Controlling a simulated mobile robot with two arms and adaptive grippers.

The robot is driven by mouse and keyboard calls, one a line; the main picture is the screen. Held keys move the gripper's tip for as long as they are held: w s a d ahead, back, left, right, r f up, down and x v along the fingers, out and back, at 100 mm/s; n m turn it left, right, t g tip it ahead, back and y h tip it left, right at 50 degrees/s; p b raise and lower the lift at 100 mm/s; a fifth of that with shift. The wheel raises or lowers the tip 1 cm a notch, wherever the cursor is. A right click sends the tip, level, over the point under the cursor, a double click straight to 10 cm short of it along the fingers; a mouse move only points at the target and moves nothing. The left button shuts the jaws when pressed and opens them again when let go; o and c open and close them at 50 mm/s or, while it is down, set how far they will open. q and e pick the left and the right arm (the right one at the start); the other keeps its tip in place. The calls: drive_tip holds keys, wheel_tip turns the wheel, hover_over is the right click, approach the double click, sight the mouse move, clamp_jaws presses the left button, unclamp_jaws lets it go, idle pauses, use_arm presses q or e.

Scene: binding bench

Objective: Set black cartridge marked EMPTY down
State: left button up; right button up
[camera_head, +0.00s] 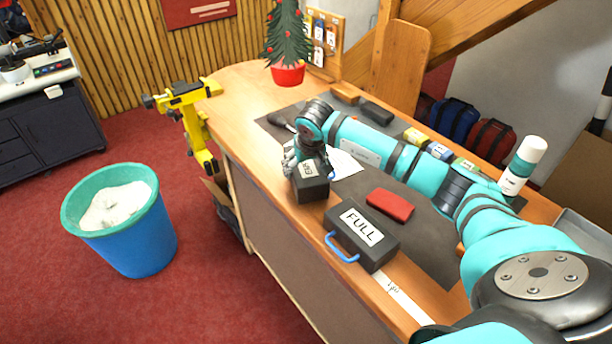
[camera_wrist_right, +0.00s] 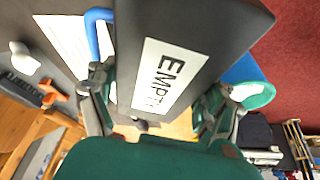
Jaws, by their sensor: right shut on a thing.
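The black cartridge (camera_head: 310,186) with a white label is in my right gripper (camera_head: 300,160), near the front edge of the wooden bench (camera_head: 250,90). In the right wrist view the cartridge (camera_wrist_right: 205,35) fills the top middle, its label reads EMPTY, and part of its blue handle (camera_wrist_right: 97,32) shows. The right gripper (camera_wrist_right: 155,110) is shut on it there, a finger on each side. Whether the cartridge touches the bench I cannot tell. A second black cartridge (camera_head: 375,248), marked FULL, lies on the bench to the right, its blue handle toward the front edge. My left gripper is out of view.
A red block (camera_head: 390,204) lies on the dark mat (camera_head: 425,235) beside the FULL cartridge. A white paper (camera_head: 345,164) lies behind the gripper. A white-and-green bottle (camera_head: 523,165) stands at the right.

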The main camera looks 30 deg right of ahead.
wheel_tip(320, 180, down, 2)
drive_tip(key=shift+b, duration=0.3)
drive_tip(key=shift+w+f, duration=0.1)
drive_tip(key=shift+f, duration=0.05)
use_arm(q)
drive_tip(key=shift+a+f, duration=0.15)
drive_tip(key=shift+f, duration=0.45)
use_arm(e)
drive_tip(key=shift+f, duration=0.15)
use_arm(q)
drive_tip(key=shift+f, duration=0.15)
use_arm(e)
drive_tip(key=o, duration=1.5)
